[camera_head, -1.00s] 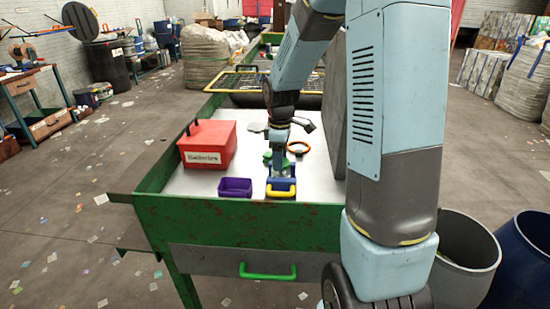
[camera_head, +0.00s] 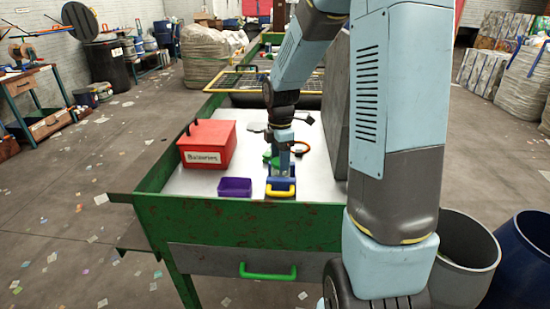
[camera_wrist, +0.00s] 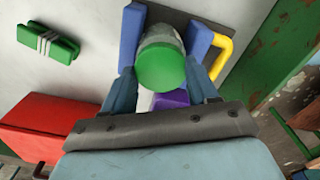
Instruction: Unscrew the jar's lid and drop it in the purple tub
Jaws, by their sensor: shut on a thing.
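The jar (camera_wrist: 160,34) stands between the blue jaws of a holder (camera_wrist: 130,36) with a yellow handle (camera_wrist: 222,58); the handle also shows in the head view (camera_head: 281,192). Its round green lid (camera_wrist: 160,67) faces the wrist camera. My gripper (camera_wrist: 163,78) is shut on the lid, with one finger on either side. I cannot tell whether the lid is loose from the jar. In the head view my gripper (camera_head: 282,165) hides most of the jar. The purple tub (camera_head: 235,187) is just left of the holder, and partly shows in the wrist view (camera_wrist: 171,98).
A red box (camera_head: 207,145) with a white label stands behind the tub. A tall grey panel (camera_head: 337,105) rises at the right. The green table edge (camera_head: 235,222) runs along the front.

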